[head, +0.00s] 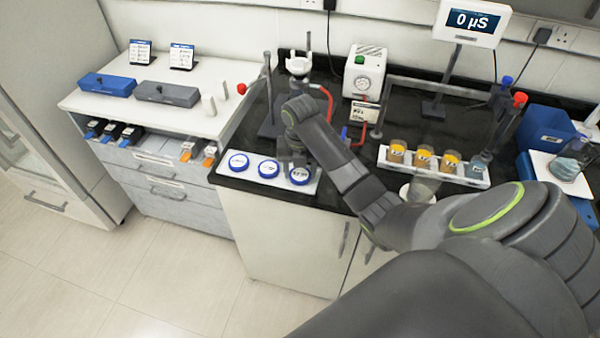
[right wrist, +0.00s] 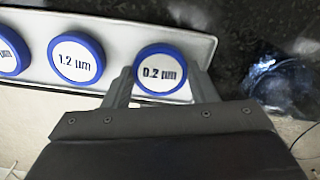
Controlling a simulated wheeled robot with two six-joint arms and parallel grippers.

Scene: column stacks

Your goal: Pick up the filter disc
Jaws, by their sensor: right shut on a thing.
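Three round white filter discs with blue rims sit in a row on a white tray (head: 220,179) at the bench's front left. The left disc (head: 238,162) and the middle disc (head: 268,168), marked 1.2 µm (right wrist: 76,60) in the right wrist view, are free. My right gripper (head: 293,160) is shut on the right-hand disc (head: 300,176), marked 0.2 µm (right wrist: 160,73), with one finger on each side of its rim. This disc is at the tray's right end, on it or barely above; I cannot tell which. My left gripper is not in view.
A rack of amber cups (head: 423,160) stands right of my arm. A filter stand (head: 298,65) and a pump (head: 365,72) are behind my gripper. A clear glass vessel (right wrist: 278,82) is right of the tray. A white counter (head: 200,113) adjoins on the left.

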